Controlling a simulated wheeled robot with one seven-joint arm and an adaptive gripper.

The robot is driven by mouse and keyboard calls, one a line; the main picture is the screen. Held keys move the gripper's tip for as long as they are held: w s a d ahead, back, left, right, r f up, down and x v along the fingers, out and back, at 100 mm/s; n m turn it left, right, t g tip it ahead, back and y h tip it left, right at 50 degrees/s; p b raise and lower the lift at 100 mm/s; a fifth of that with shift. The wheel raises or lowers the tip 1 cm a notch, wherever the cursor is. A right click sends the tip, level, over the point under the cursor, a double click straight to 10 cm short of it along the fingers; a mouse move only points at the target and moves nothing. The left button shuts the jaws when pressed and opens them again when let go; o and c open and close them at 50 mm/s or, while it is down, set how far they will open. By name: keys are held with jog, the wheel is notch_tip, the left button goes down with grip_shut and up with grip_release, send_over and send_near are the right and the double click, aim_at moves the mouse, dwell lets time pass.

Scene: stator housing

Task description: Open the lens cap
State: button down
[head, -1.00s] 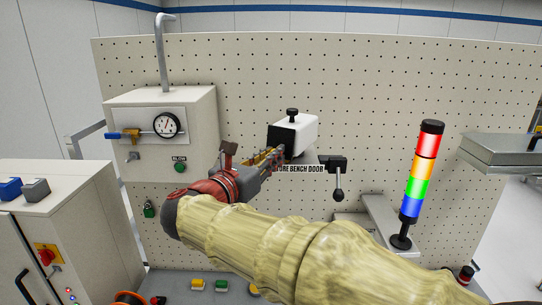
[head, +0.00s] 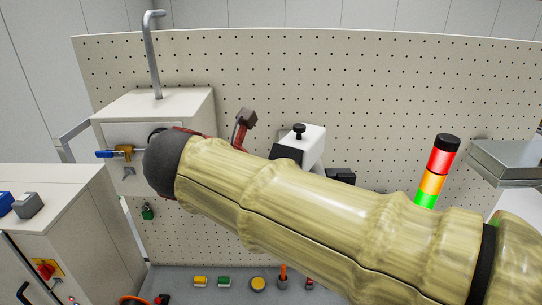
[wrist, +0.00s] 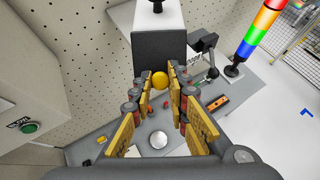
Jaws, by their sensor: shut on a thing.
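A white box unit (head: 312,143) with a dark front face and a black knob on top stands in front of the pegboard. In the wrist view its dark front face (wrist: 160,50) is close ahead of my gripper (wrist: 161,80). A round yellow knob (wrist: 160,79) sits between the fingertips at the lower edge of that face. The fingers are shut on this knob. I cannot tell whether the dark face or the knob is the lens cap. In the head view my forearm hides the fingertips and the lower part of the box.
A gauge cabinet (head: 160,108) with a bent pipe stands at the left. A signal tower (head: 436,170) and a grey metal tray (head: 505,160) are at the right. A black clamp lever (wrist: 206,45) is beside the box. Small buttons and a silver disc (wrist: 158,140) lie on the bench below.

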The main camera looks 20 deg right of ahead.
jog(key=shift+w+d+r+g+y, duration=0.2)
jog(key=shift+r+g+y, duration=1)
jog(key=shift+g+y, duration=0.05)
jog(key=shift+w+d+r+g+y, duration=0.2)
jog(key=shift+r+g+y, duration=1)
jog(key=shift+y, duration=0.1)
jog(key=shift+w+d+r+g+y, duration=0.2)
jog(key=shift+r+g+y, duration=0.95)
jog(key=shift+g+y, duration=0.1)
jog(key=c, duration=1.7)
grip_release()
